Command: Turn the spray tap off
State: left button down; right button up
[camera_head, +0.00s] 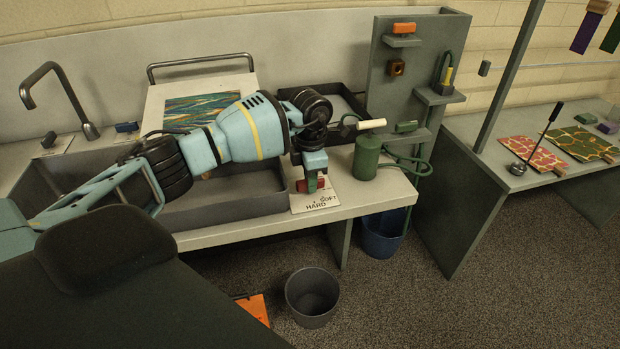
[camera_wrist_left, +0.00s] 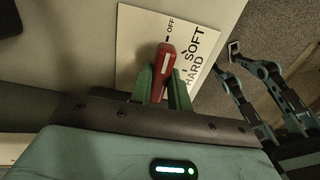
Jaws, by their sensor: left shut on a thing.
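The red tap handle (camera_wrist_left: 165,62), with a white stripe, stands over a white label plate (camera_wrist_left: 139,38) marked OFF, SOFT and HARD. In the left wrist view the handle's far end points towards the OFF mark. My left gripper (camera_wrist_left: 161,84) is shut on the handle, with a green finger on each side of it. In the head view my left gripper (camera_head: 309,184) reaches down onto the red handle (camera_head: 302,186) at the front edge of the counter. The label plate (camera_head: 329,200) shows below it, partly covered by the gripper. My right gripper is not in view.
A green canister (camera_head: 366,158) stands just right of the plate, with a hose and a pale-handled thing above it. A grey basin (camera_head: 225,210) lies under my left arm. A grey bin (camera_head: 312,296) and a blue bucket (camera_head: 382,238) stand on the floor.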

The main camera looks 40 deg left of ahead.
pick_arm(q)
jog(key=c, duration=1.3)
grip_release()
jog(key=shift+r, duration=0.15)
notch_tip(320, 180, up, 8)
jog(key=shift+f, duration=0.2)
